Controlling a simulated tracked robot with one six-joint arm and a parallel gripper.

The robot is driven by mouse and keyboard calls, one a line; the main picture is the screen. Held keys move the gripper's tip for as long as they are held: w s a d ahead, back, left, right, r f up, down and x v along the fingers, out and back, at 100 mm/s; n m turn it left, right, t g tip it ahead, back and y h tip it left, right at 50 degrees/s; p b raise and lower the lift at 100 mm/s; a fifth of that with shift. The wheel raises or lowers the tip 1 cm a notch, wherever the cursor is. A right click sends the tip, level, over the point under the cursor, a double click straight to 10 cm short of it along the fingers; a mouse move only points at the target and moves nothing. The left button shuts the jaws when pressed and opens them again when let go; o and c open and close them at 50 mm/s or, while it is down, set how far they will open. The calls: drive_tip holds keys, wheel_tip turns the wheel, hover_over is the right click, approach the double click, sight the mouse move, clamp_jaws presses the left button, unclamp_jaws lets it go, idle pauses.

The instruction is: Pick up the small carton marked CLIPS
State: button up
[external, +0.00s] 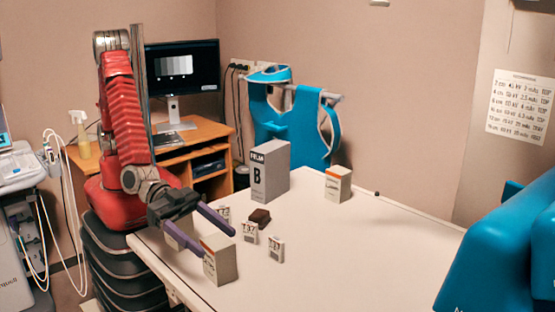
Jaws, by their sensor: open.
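Two small pale cartons with an orange band and print too small to read with certainty are on the white table: a near carton (221,262) at the table's front left, and a far carton (338,186) at the back. I cannot tell which is marked CLIPS. Another pale carton (178,238) stands behind my gripper's fingers and is partly hidden. My gripper (218,245) is open, its two purple fingers pointing right and down. The fingertips are just above or beside the near carton; whether they touch it is unclear.
A tall grey box marked FILM B (270,172) stands at the table's back. Small white number markers (250,233) and a dark brown block (260,217) lie between. The table's right side (380,250) is clear. A blue padded form (505,260) is at the right.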

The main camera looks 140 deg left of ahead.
drive_tip(key=shift+c, duration=0.2)
idle(0.3)
drive_tip(key=c, duration=1.5)
